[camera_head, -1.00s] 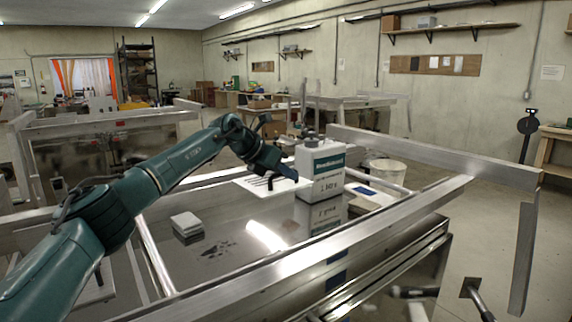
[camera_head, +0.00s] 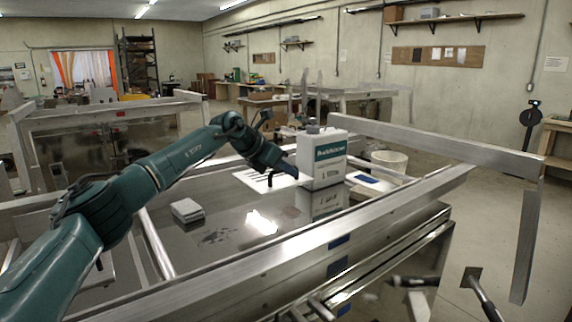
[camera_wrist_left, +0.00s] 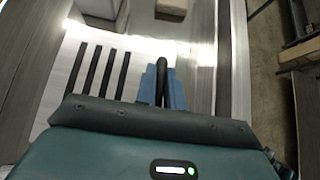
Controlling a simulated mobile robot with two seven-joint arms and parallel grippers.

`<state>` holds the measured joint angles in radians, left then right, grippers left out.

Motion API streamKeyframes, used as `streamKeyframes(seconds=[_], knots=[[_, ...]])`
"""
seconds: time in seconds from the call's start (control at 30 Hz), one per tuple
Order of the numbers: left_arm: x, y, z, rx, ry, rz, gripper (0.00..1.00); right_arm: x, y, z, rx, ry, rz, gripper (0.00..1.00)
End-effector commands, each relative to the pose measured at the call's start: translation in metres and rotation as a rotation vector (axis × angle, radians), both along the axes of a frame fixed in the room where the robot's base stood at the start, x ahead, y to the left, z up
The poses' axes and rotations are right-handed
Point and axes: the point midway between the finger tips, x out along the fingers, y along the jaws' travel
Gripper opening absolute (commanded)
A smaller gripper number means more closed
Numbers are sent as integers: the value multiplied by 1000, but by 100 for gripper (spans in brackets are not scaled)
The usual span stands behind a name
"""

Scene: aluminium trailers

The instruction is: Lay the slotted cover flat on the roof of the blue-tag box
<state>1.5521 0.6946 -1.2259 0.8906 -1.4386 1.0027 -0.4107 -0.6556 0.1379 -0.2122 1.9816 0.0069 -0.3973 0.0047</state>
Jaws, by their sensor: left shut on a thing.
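The slotted cover (camera_head: 258,181) is a thin white plate with several black slots. It is at the middle of the head view, over the shiny metal surface. In the left wrist view the cover (camera_wrist_left: 125,58) shows its slots on the left. My left gripper (camera_head: 290,173) is at the cover's right side. In the left wrist view its blue fingers (camera_wrist_left: 162,88) are shut on a dark bar that appears to belong to the cover. A flat blue patch (camera_head: 367,179) lies on a pale panel to the right; I cannot tell which thing is the blue-tag box.
A white container (camera_head: 322,158) with a teal label stands close to the right of my left gripper. A small pale block (camera_head: 187,210) lies on the metal surface. Aluminium rails (camera_head: 430,147) border the area. A white bucket (camera_head: 389,161) stands behind.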

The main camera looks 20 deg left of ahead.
Motion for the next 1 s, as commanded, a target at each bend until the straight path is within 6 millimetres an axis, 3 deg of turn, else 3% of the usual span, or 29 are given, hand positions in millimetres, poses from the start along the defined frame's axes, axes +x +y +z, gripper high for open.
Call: streamKeyframes(seconds=[1.0], knots=[[0, -1, -101, -1, -1, -1, 0, 5, 17, -11, 32, -75, 50, 36]])
